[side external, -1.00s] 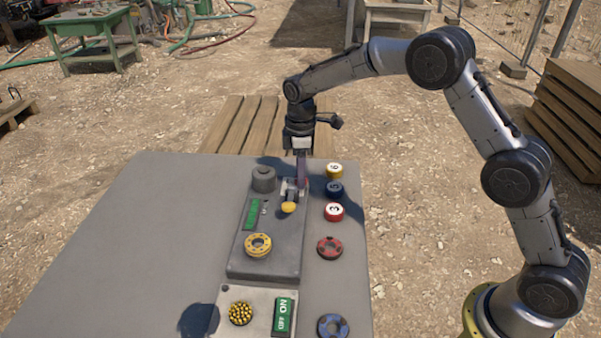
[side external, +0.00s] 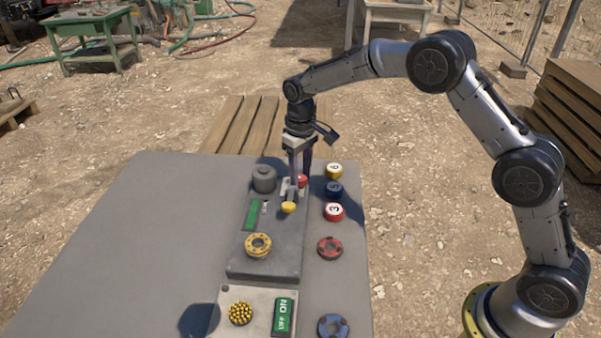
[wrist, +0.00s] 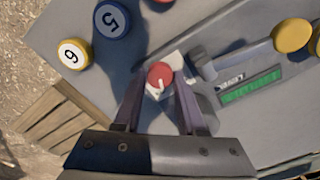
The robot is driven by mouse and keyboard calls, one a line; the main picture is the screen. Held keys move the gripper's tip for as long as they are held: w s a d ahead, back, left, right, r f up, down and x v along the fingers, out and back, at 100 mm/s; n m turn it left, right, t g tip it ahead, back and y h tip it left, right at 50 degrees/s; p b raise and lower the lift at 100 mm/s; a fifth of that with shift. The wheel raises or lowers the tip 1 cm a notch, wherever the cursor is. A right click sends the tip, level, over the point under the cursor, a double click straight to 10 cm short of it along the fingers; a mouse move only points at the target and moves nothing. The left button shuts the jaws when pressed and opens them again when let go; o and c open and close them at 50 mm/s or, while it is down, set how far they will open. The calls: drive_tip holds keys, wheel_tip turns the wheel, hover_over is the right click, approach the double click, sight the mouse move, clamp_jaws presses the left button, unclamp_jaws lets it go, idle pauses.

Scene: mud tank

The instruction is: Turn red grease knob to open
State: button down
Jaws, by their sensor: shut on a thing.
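The red grease knob (side external: 301,181) is a small red cap with a white pointer mark, on a pale plate at the far end of the grey panel (side external: 262,262). In the wrist view the knob (wrist: 160,75) sits between my two fingers, near their tips. My gripper (side external: 300,177) points down at it and is shut on it, one finger on each side. The wrist view shows the pointer mark slanting on the cap. Part of the knob's side is hidden by the fingers.
A lever with a yellow ball (side external: 289,207) and a green label stand close by. A grey cylinder (side external: 264,179) is to the left. Numbered yellow, blue (side external: 334,189) and red pieces line the right. The table's left side (side external: 130,240) is clear.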

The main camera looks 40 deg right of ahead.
sight(301, 178)
drive_tip(key=shift+r+m, duration=0.1)
drive_tip(key=shift+m, duration=0.8)
drive_tip(key=c, duration=0.8)
unclamp_jaws()
drive_tip(key=shift+o, duration=0.2)
wheel_tip(301, 178, up, 14)
